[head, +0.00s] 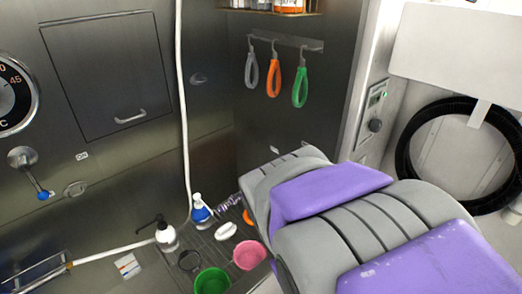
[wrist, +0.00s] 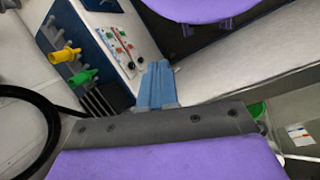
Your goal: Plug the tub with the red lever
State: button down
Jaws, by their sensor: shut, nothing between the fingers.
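No red lever shows in either view. In the head view, the steel tub area has a slatted floor (head: 222,250) at the bottom centre. A metal lever with a blue tip (head: 43,195) is on the left wall. A dark ring (head: 190,260) lies on the floor; I cannot tell if it is a drain or a plug. My gripper (wrist: 156,82) shows in the wrist view as two blue fingers, shut and empty. It points towards a white and blue box (wrist: 118,40). In the head view my purple and grey arm fills the lower right and hides what lies behind.
Green (head: 212,280) and pink (head: 250,255) bowls, a blue bottle (head: 201,209) and a pump bottle (head: 165,236) stand on the floor. A white hose (head: 182,110) hangs down. A black hose loop (head: 408,160) is at right. The box bears yellow (wrist: 65,55) and green (wrist: 83,77) fittings.

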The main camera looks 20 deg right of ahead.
jog(key=w+d+r+g+h, duration=0.1)
jog(key=w+d+r+h, duration=0.25)
jog(key=w, duration=0.35)
jog(key=w+d+r+g+h+p, duration=0.1)
jog(key=w+d+r+h, duration=0.1)
jog(key=w+d+h, duration=0.45)
jog(key=w+d+r+g+h, duration=0.1)
jog(key=w+d+r+g, duration=0.15)
jog(key=w, duration=0.55)
jog(key=w+a+f+n+t+h+p, duration=0.1)
jog(key=w+a+f+n+t+h, duration=0.2)
jog(key=w, duration=0.4)
jog(key=w+a+f+n+t+h, duration=0.1)
jog(key=w+a+f+t, duration=0.1)
jog(key=w+a+f, duration=0.35)
jog(key=w+a+f+n+t+h+p, duration=0.1)
jog(key=w+a+f+n+t+h, duration=0.2)
jog(key=w, duration=0.4)
jog(key=s+b+x, duration=0.2)
jog(key=x, duration=1)
jog(key=shift+m+y, duration=0.4)
jog(key=shift+s+r, duration=0.1)
jog(key=shift+b, duration=0.4)
